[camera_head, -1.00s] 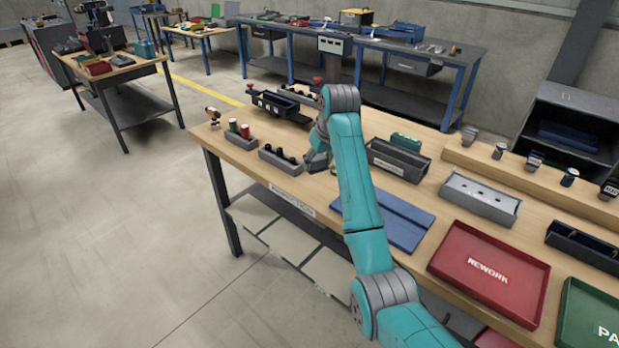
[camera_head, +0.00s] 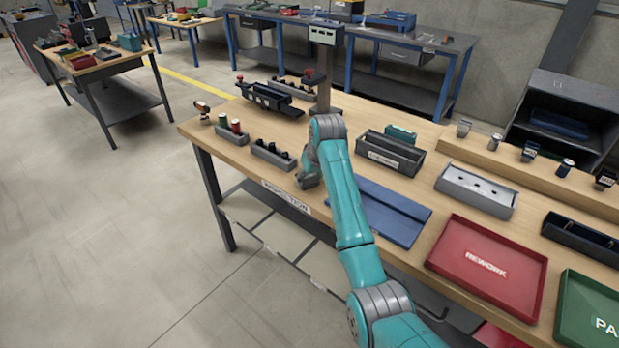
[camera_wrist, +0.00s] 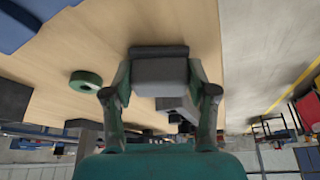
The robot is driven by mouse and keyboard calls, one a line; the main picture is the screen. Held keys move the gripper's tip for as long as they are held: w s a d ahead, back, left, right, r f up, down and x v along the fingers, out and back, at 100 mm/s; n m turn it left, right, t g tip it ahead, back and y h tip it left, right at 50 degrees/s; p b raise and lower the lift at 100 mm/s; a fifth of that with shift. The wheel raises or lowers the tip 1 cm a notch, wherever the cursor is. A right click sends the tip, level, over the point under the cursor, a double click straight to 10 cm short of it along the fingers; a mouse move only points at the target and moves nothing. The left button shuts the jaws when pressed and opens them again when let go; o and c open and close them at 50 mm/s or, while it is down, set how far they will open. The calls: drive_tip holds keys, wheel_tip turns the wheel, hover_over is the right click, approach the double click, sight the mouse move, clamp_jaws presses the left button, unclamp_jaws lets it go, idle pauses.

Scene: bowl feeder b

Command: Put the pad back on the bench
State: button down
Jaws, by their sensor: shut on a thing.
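The pad (camera_wrist: 160,75) is a grey block with a darker strip along one edge. In the wrist view my gripper (camera_wrist: 159,88) is shut on it, one finger at each side. The wooden bench (camera_wrist: 125,30) lies behind the pad; I cannot tell whether the pad touches it. In the head view my gripper (camera_head: 308,180) is low at the front edge of the bench (camera_head: 235,156), right of a small grey tray with black pieces (camera_head: 273,154). The pad cannot be told apart from the gripper there.
A green ring (camera_wrist: 85,81) lies on the bench beside my gripper in the wrist view. A blue board (camera_head: 390,212), a red REWORK tray (camera_head: 487,268) and a grey bin (camera_head: 390,152) stand to the right. Some bare wood shows around the gripper.

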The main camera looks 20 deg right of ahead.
drive_tip(key=shift+f, duration=0.15)
drive_tip(key=shift+c, duration=1.7)
unclamp_jaws()
drive_tip(key=v, duration=1.2)
drive_tip(key=shift+s, duration=0.1)
